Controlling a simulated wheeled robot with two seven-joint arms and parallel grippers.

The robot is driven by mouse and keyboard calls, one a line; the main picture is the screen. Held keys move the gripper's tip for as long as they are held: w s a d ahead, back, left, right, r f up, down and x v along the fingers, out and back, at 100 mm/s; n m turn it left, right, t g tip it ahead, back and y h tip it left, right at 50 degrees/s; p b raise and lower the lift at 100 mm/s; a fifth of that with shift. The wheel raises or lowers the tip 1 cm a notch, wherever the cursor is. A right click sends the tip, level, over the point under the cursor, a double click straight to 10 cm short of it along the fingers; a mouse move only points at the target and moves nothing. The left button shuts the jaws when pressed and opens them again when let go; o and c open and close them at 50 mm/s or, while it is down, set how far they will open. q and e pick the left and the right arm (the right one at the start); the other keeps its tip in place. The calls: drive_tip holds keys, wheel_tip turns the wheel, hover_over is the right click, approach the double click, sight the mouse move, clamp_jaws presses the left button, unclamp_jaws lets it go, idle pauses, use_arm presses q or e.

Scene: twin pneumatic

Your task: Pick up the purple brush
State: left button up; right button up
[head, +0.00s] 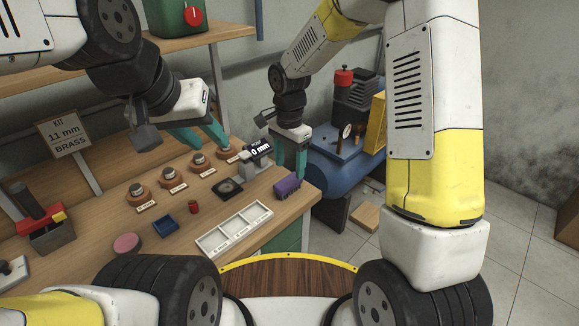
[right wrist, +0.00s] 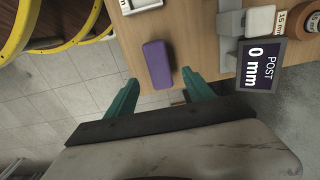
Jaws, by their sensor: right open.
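The purple brush (head: 287,187) lies at the right front end of the wooden workbench, with dark bristles along its side. In the right wrist view the brush (right wrist: 158,64) appears between the fingertips of my right gripper (right wrist: 160,80), with a gap on each side. My right gripper (head: 290,166) is open and empty, pointing down just above and behind the brush in the head view. My left gripper (head: 215,147) has its teal fingers apart over the back of the bench, near the small round parts, and holds nothing visible.
A post display reading 0 mm (head: 260,149) stands just left of my right gripper. A white sectioned tray (head: 233,231) lies left of the brush. Several labelled round holders (head: 138,193) line the bench. A blue compressor (head: 345,160) stands beyond the bench's right edge.

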sight(288, 180)
drive_tip(key=f, duration=0.6)
drive_tip(key=shift+s+a+f, duration=0.2)
drive_tip(key=shift+f, duration=0.05)
clamp_jaws()
